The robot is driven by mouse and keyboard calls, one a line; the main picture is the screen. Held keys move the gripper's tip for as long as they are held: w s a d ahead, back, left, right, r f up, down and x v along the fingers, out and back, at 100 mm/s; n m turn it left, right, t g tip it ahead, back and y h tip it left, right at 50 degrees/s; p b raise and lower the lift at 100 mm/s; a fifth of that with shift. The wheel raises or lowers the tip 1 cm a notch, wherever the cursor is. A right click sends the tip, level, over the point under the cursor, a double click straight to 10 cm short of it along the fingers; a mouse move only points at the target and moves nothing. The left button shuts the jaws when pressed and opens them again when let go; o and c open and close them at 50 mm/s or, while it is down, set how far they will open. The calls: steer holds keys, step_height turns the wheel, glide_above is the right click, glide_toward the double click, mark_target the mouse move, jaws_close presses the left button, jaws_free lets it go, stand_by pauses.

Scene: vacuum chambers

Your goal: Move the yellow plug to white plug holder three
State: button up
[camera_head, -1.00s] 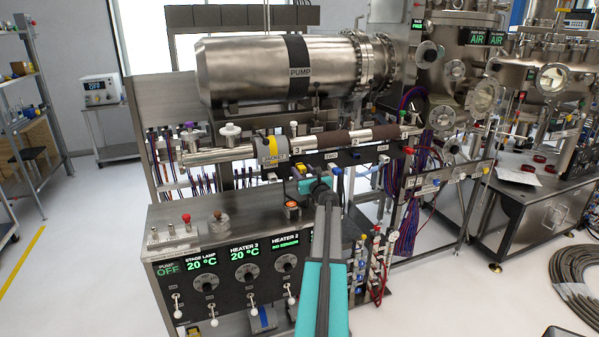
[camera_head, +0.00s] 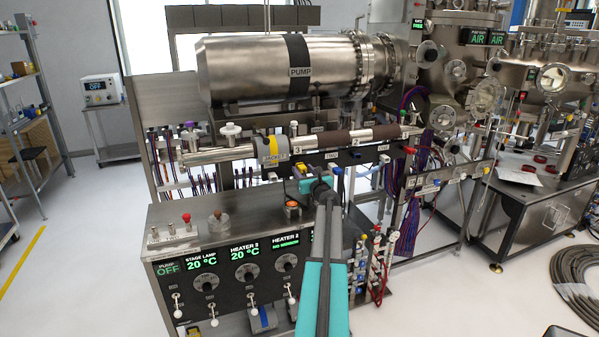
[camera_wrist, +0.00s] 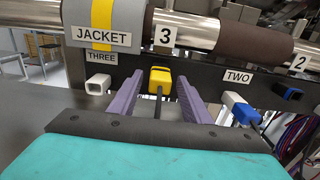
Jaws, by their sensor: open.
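In the wrist view, the yellow plug (camera_wrist: 160,76) sits in a dark rail with its dark cable hanging down. My gripper (camera_wrist: 158,83) is open, with one purple finger on each side of the yellow plug. Whether the fingers touch the plug is unclear. White plug holder three (camera_wrist: 98,84) is the white square socket left of the plug, below the "THREE" label, and looks empty.
A blue plug (camera_wrist: 241,108) with a cable is at the white holder under the "TWO" label, right of my gripper. The grey jacket (camera_wrist: 100,20) and metal pipe (camera_wrist: 190,27) run just above. The control cabinet (camera_head: 190,242) stands below.

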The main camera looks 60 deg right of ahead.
mark_target(304, 171)
steer(key=shift+c, duration=0.2)
jaws_close()
steer(key=shift+s+a, duration=0.2)
steer(key=shift+s, duration=0.1)
steer(key=shift+s+a, duration=0.2)
steer(key=shift+s, duration=0.1)
steer(key=shift+v, duration=2.3)
